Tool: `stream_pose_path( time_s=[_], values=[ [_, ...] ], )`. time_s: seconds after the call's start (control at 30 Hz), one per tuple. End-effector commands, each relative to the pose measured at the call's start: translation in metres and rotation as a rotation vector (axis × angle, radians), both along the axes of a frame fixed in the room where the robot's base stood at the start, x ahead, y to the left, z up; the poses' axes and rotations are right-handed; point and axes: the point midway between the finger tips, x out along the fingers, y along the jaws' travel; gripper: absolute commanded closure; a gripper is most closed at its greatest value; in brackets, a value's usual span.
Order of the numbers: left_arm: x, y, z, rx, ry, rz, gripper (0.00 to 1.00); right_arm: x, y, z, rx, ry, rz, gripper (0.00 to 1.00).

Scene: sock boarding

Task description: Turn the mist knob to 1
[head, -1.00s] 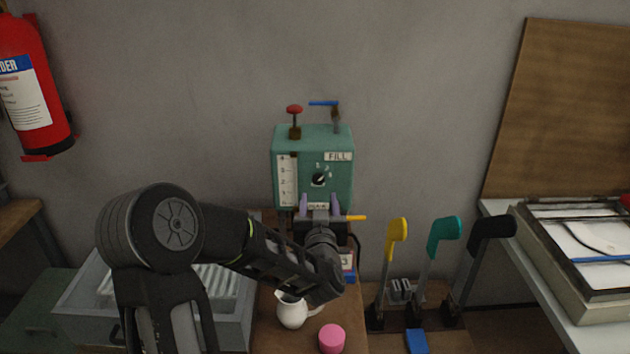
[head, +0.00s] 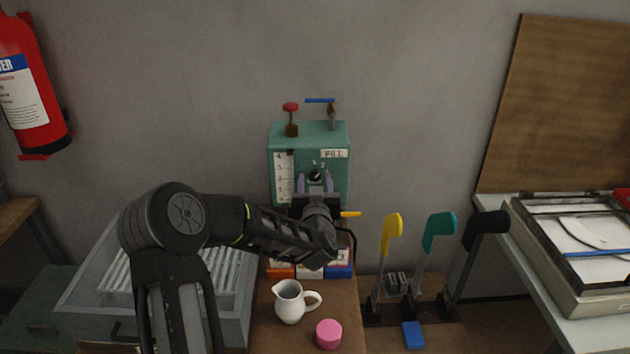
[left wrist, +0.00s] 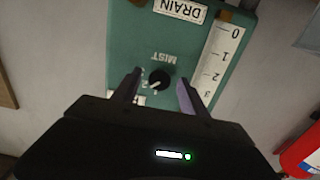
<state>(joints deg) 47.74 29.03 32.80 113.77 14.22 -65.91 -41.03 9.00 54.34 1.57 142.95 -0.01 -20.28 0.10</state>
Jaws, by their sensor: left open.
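The mist knob (head: 315,175) is a small round black dial with a white mark on the front of a green box (head: 340,146). In the left wrist view the knob (left wrist: 159,79) sits under an upside-down "MIST" label, with small numbers beside it. My left gripper (head: 315,183) is open, its two purple-grey fingers just below the knob in the head view. In the left wrist view the fingers (left wrist: 158,88) stand on either side of the knob, apart from it. The knob's exact setting is too small to read surely. My right gripper is not in view.
A red knob (head: 290,107) and a blue lever (head: 320,100) top the box. A yellow handle (head: 350,214) sticks out on its right. A white jug (head: 290,302) and pink cylinder (head: 329,334) stand on the wooden surface below. Coloured levers (head: 391,235) stand to the right.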

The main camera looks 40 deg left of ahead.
Motion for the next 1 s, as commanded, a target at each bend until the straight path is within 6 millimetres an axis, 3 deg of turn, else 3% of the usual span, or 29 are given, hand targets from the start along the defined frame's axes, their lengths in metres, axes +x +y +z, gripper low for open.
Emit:
stream_pose_path(
  time_s=[0.17, 0.77, 1.0],
  values=[
    [-0.0002, -0.0003, -0.0001, 0.0, 0.0, 0.0, 0.5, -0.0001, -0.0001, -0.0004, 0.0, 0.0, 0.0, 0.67],
    [-0.0003, -0.0004, 0.0001, 0.0, 0.0, 0.0, 0.99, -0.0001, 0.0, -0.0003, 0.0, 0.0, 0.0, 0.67],
    [-0.0004, -0.0004, -0.0001, 0.0, -0.001, 0.0, 1.0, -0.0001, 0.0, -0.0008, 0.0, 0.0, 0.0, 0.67]
  ],
)
